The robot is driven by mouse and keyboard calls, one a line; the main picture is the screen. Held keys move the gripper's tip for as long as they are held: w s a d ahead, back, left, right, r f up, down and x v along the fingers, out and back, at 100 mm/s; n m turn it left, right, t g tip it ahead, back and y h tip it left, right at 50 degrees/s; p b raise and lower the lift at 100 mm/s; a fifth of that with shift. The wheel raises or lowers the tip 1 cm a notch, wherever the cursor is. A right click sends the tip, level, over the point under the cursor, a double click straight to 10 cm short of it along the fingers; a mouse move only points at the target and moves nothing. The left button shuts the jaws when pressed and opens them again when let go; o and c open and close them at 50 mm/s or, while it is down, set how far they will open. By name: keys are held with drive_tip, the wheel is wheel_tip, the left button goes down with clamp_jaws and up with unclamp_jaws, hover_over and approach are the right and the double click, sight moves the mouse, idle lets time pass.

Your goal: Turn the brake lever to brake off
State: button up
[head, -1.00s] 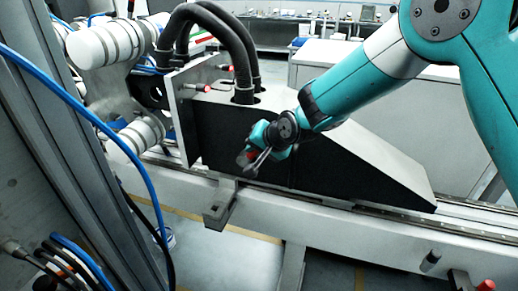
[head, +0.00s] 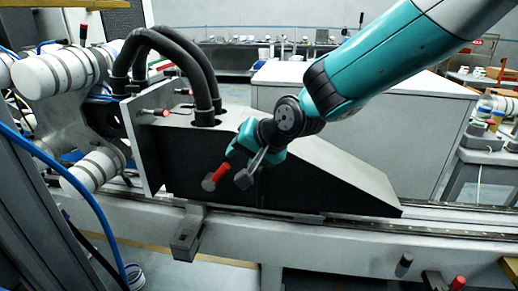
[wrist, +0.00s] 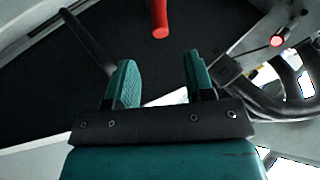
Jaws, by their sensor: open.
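A red-gripped lever (head: 221,172) with a grey knob stands off the black side of the wedge-shaped housing (head: 320,185). I take it for the brake lever. In the wrist view a red rod (wrist: 160,18) hangs at the top centre, ahead of the fingertips and not between them. My gripper (head: 236,164) is close to the lever in the head view and partly overlaps it. In the wrist view my gripper (wrist: 158,65) has its two teal fingers apart with nothing between them. The lever's pivot and any brake markings cannot be made out.
Black hoses (head: 205,75) rise from the housing's top. A pale rail (head: 330,237) runs below, with a dark bracket (head: 187,232). A blue cable crosses the left.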

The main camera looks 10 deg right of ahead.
drive_tip(key=v, duration=0.6)
